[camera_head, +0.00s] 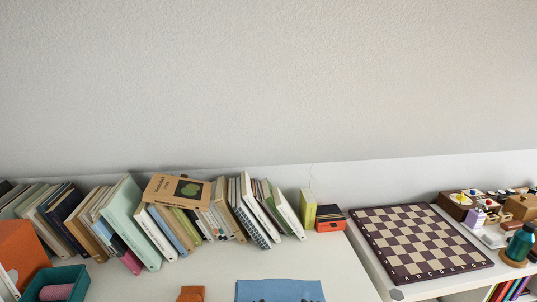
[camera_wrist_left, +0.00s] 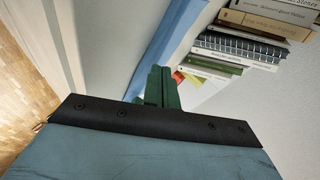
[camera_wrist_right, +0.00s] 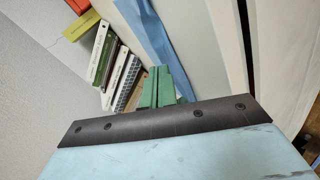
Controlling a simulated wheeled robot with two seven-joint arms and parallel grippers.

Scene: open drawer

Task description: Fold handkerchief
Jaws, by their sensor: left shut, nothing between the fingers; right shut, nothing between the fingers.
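The blue handkerchief (camera_head: 280,290) lies on the white tabletop at the bottom edge of the head view, which cuts it off. It shows as a blue strip beyond the fingers in the left wrist view (camera_wrist_left: 172,38) and in the right wrist view (camera_wrist_right: 154,38). My left gripper (camera_wrist_left: 160,70) has its green fingers together, empty, pointing towards the cloth. My right gripper (camera_wrist_right: 160,70) also has its green fingers together and empty, near the cloth. Whether either fingertip touches the cloth I cannot tell. Small dark shapes at the cloth's lower edge in the head view are too cropped to make out.
A row of leaning books (camera_head: 150,230) lines the wall. A teal basket (camera_head: 75,275) stands at the left, and a small orange object (camera_head: 191,293) lies left of the cloth. A chessboard (camera_head: 420,243) lies on the right surface. The tabletop behind the cloth is clear.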

